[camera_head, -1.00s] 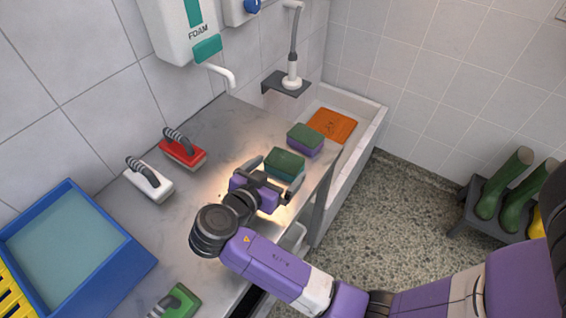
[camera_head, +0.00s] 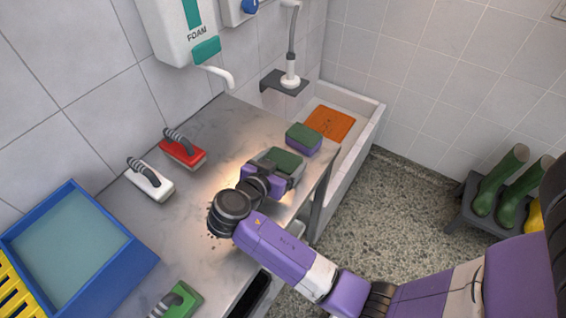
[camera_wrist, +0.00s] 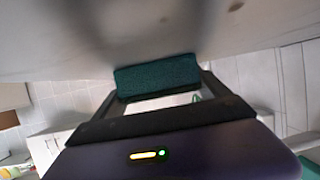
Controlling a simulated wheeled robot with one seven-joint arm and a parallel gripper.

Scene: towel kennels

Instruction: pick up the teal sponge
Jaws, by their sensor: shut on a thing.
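The teal sponge (camera_head: 282,159) has a dark green top and is on the metal counter, near its right edge. In the wrist view the sponge (camera_wrist: 157,77) shows as a dark teal block between the fingers. My gripper (camera_head: 279,167) is shut on the teal sponge, with a finger at each side. The gripper body hides the sponge's near side in the head view. I cannot tell whether the sponge is touching the counter.
A purple sponge with a green top (camera_head: 303,139) sits just beyond. A red brush (camera_head: 184,152), a white brush (camera_head: 150,182) and a green brush (camera_head: 181,301) stand on the counter (camera_head: 215,145). A blue bin (camera_head: 135,270) is at left. An orange cloth (camera_head: 328,122) lies in the white trough.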

